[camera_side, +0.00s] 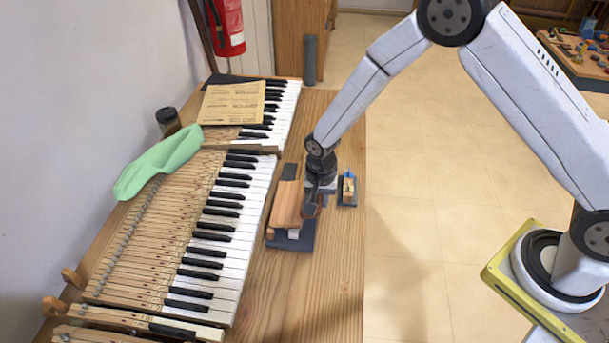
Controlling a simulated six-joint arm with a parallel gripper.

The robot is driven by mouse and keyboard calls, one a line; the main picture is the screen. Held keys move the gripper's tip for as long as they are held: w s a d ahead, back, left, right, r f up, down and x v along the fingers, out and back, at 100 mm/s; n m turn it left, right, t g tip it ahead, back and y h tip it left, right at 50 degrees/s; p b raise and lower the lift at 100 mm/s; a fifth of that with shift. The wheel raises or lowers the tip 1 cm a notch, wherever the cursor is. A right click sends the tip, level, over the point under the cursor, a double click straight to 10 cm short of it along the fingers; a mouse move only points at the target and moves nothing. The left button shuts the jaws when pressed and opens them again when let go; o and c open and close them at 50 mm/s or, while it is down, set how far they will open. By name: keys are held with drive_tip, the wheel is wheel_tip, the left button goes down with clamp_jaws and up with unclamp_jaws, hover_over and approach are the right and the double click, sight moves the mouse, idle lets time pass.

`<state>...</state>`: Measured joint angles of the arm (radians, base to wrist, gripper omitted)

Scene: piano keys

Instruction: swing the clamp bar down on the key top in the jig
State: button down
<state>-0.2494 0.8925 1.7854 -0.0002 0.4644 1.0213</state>
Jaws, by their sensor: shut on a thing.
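The jig (305,241) is a dark grey base on the wooden bench, holding a light brown wooden block (286,203). A small white piece, seemingly the key top (293,234), shows at the block's near end. My gripper (312,207) points down at the right side of the block and is shut on a part of the jig, apparently the clamp bar. The fingers and dark wrist hide most of the bar, so its angle and whether it touches the key top cannot be told.
A small dark tray (347,190) with little items stands just right of the gripper. The keyboard (205,235) runs along the left, with a green cloth (160,160), a jar (168,121) and a paper sheet (232,103) behind. The bench front (330,290) is clear.

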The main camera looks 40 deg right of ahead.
drive_tip(key=shift+s+d+f, duration=0.1)
drive_tip(key=shift+s+f, duration=0.05)
drive_tip(key=shift+f, duration=0.5)
drive_tip(key=c, duration=0.6)
unclamp_jaws()
drive_tip(key=shift+o, duration=0.2)
drive_tip(key=shift+r, duration=0.15)
drive_tip(key=shift+r, duration=2.85)
